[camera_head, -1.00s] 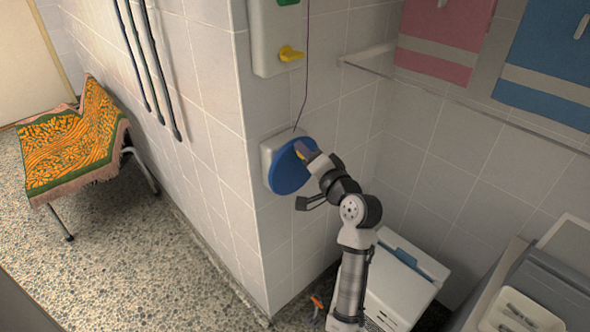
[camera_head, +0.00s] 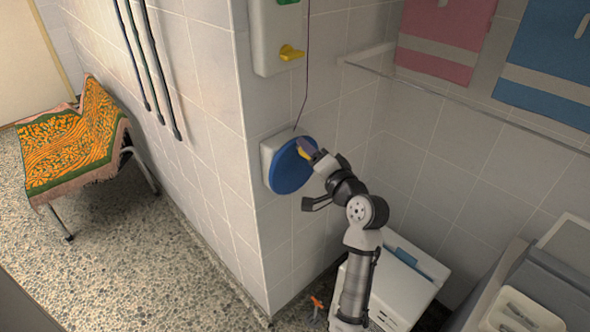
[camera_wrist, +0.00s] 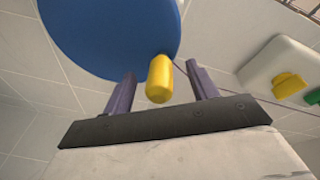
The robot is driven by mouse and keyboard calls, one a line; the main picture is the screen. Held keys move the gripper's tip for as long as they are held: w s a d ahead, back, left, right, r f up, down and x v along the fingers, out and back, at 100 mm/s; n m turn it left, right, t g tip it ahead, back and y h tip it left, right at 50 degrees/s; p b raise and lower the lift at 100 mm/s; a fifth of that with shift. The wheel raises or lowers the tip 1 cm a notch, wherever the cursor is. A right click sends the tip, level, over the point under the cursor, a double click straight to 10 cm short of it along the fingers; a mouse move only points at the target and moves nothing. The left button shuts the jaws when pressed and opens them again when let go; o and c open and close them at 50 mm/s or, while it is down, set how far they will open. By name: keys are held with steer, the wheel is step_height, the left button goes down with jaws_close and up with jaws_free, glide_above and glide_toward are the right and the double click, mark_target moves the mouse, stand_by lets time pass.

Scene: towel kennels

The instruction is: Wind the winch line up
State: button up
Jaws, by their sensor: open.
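The winch is a blue disc (camera_head: 289,172) on a white wall base (camera_head: 266,157), by the wall corner. A thin dark line (camera_head: 306,75) runs up from it. In the wrist view the disc (camera_wrist: 105,35) fills the upper left, and its yellow crank knob (camera_wrist: 159,80) points toward me. My gripper (camera_head: 311,150) is at the disc's upper right edge. In the wrist view its two purple fingers (camera_wrist: 160,69) are open, one on each side of the knob, with visible gaps. How deep the knob sits between them is hard to tell.
Above the winch is a white panel (camera_head: 264,40) with a yellow switch (camera_head: 291,53) and a green button. A rail (camera_head: 450,95) crosses the right wall. A white bin (camera_head: 400,290) stands below my arm. An orange-patterned towel (camera_head: 70,140) covers a bench at left.

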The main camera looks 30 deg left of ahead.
steer(key=w+d+v, duration=0.1)
steer(key=v, duration=0.6)
steer(key=shift+d+b, duration=0.3)
steer(key=shift+d, duration=0.05)
steer(key=shift+w, duration=0.15)
